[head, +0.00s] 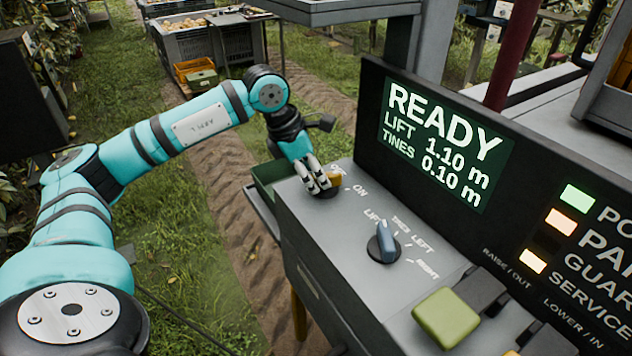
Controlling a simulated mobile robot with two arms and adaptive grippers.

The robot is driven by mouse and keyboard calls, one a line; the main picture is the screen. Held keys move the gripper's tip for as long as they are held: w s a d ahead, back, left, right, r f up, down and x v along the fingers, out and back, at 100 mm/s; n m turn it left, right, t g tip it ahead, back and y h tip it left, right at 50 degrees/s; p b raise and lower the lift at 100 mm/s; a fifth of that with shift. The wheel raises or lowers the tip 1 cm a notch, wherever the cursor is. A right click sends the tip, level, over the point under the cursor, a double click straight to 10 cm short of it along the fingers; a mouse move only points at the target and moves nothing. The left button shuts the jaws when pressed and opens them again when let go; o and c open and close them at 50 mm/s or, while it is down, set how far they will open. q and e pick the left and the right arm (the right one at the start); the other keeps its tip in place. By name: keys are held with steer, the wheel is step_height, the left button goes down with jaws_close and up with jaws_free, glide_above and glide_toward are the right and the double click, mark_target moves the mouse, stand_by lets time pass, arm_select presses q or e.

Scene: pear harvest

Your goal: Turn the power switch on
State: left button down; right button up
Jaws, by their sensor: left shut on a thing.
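Which mark the knob points at cannot be told. The display (443,143) is lit and reads READY, LIFT 1.10 m, TINES 0.10 m. The top indicator light (577,198) glows green. My right gripper is not in view.
A blue selector knob (384,243) stands nearer on the console, by LIFT, TINES LEFT and RIGHT labels. A green button (446,317) is at the front. A green bin (272,178) sits beside the console's far left side. Crates (190,40) stand on the grass behind.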

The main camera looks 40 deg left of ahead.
arm_select(q)
steer(key=shift+w+a+m+g, duration=0.15)
steer(key=shift+m+g, duration=0.15)
steer(key=shift+m, duration=0.7)
steer(key=c, duration=1.2)
jaws_free()
steer(key=v, duration=1.2)
steer(key=shift+a, duration=0.2)
steer(key=shift+w, duration=0.1)
